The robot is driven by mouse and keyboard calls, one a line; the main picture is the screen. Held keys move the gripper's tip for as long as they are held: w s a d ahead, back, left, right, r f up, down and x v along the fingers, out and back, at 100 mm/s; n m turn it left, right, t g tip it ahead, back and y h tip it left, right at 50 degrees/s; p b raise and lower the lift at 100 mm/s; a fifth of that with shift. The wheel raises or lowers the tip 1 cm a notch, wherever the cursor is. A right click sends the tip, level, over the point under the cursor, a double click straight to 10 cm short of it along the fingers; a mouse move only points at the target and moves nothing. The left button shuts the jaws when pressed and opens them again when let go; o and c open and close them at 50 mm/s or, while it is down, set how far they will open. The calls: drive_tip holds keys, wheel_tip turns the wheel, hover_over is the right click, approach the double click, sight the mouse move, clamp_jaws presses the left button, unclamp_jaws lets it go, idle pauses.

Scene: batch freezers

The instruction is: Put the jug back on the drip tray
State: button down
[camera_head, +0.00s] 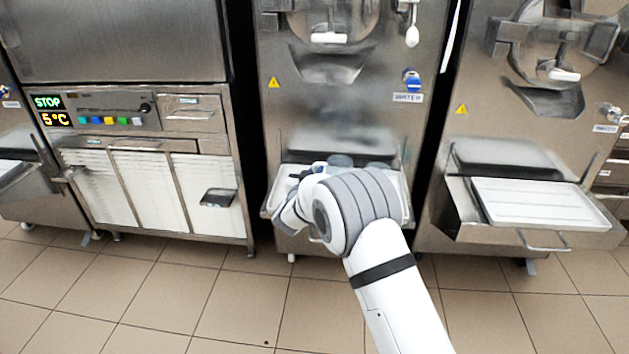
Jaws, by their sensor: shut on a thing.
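The drip tray (404,190) is a pale tray on the shelf at the front of the middle freezer. My arm covers most of it. A bluish, see-through jug (340,160) shows just above my wrist, over the tray; only its upper part is visible. My gripper (308,171) is at the left part of the tray, shut on the jug, with its fingers largely hidden by my own wrist. I cannot tell whether the jug's base touches the tray.
Another bluish, clear shape (378,166) shows just right of the jug, partly hidden. The freezer's steel front (340,120) rises behind the tray. A neighbouring freezer's white tray (540,200) is at the right. A cabinet with a STOP display (48,102) stands left. The tiled floor is clear.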

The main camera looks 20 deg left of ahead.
drive_tip(key=shift+w+a+f+b, duration=0.1)
drive_tip(key=shift+w+f+b, duration=0.1)
drive_tip(key=shift+f, duration=0.45)
drive_tip(key=shift+w+f+b, duration=0.15)
drive_tip(key=shift+w+f, duration=0.05)
drive_tip(key=shift+f, duration=0.45)
drive_tip(key=shift+f, duration=0.15)
drive_tip(key=c, duration=1.5)
unclamp_jaws()
drive_tip(key=shift+s+r, duration=0.2)
drive_tip(key=shift+s, duration=0.1)
drive_tip(key=s, duration=0.3)
drive_tip(key=s+p, duration=0.1)
drive_tip(key=s, duration=0.3)
drive_tip(key=s+p, duration=0.1)
drive_tip(key=s, duration=0.3)
drive_tip(key=shift+s+d, duration=0.2)
drive_tip(key=shift+d, duration=0.05)
